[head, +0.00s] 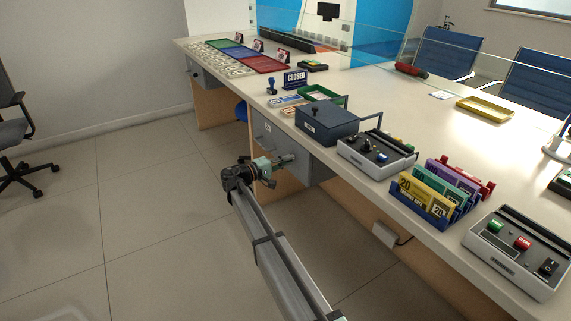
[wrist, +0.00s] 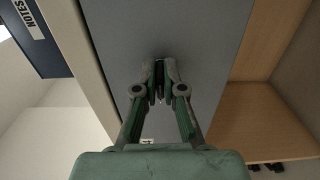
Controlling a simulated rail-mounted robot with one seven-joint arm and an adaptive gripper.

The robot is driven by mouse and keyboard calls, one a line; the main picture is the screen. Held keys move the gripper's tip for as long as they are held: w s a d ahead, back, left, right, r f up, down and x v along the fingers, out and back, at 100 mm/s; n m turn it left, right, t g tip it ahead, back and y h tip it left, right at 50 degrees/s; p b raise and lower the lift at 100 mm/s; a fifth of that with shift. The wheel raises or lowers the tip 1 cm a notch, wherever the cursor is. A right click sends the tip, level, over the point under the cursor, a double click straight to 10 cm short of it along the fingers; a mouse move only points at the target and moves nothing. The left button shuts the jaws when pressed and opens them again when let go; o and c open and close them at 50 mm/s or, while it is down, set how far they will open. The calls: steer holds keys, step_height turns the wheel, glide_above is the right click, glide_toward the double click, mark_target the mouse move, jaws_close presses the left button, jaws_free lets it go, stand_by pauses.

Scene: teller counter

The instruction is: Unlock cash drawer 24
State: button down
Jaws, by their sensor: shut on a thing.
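The grey drawer front (head: 291,144) is under the counter, below the dark blue box. It has a small white label (head: 267,127) whose number is too small to read; the drawer looks closed. In the wrist view the grey front (wrist: 205,45) fills the middle. My gripper (head: 288,159) points at this front, with its fingertips close against it. In the wrist view my gripper (wrist: 160,78) is shut on a small thin thing, apparently a key (wrist: 159,94), which the fingers mostly hide. The lock is hidden behind the fingertips.
The counter (head: 410,205) overhangs the drawer. On it stand a dark blue box (head: 327,128), a grey device (head: 376,153) and a banknote rack (head: 425,198). A wooden panel (wrist: 270,125) lies right of the drawer in the wrist view. The floor (head: 150,210) is clear.

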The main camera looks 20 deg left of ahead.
stand_by(0.5)
steer(key=c, duration=1.3)
jaws_free()
steer(key=v, duration=1.2)
